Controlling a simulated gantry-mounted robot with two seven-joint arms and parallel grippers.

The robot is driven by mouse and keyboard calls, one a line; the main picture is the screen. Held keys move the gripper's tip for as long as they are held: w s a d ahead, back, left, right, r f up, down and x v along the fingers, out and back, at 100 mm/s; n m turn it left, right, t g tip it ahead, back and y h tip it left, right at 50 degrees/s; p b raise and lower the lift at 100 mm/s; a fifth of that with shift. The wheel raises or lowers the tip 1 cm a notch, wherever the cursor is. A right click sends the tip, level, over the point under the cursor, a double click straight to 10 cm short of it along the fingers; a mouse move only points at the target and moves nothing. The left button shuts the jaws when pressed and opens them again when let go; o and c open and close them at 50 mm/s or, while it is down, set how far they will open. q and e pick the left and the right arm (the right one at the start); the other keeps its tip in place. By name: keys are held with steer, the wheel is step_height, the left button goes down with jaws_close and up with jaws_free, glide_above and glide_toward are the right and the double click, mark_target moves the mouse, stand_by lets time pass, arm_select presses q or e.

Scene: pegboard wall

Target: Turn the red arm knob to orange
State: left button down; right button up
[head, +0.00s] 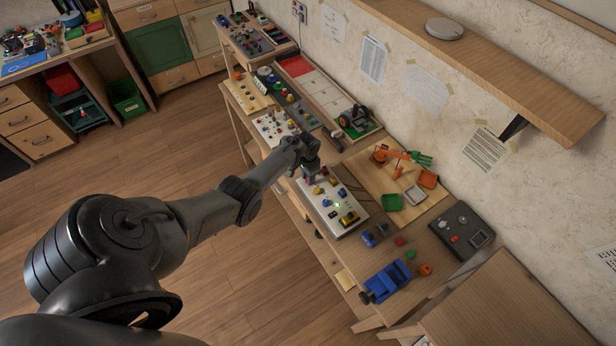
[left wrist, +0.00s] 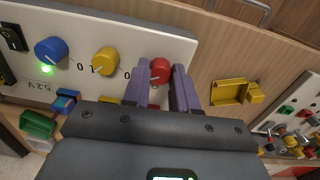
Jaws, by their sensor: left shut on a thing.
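The red knob (left wrist: 160,70) is on a white panel (left wrist: 130,28) in the left wrist view, in line with a yellow knob (left wrist: 105,61) and a blue knob (left wrist: 50,50). My left gripper (left wrist: 164,72) is shut on the red knob, with a purple finger on each side. In the head view my left gripper (head: 311,173) is at the far end of the white panel (head: 345,222) and hides the red knob. The knob's pointer is not clear. My right gripper is not in view.
A small orange jointed arm (head: 395,156) stands on a wooden board behind the panel, near green (head: 391,202), white (head: 414,195) and orange (head: 427,179) trays. A blue vise (head: 387,282) stands at the near end. Other panels crowd the bench beyond the gripper.

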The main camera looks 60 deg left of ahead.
arm_select(q)
steer(key=c, duration=0.9)
jaws_free()
steer(key=shift+r, duration=0.3)
steer(key=shift+a+r+p, duration=0.1)
steer(key=shift+r+p, duration=1.75)
steer(key=shift+r, duration=3.2)
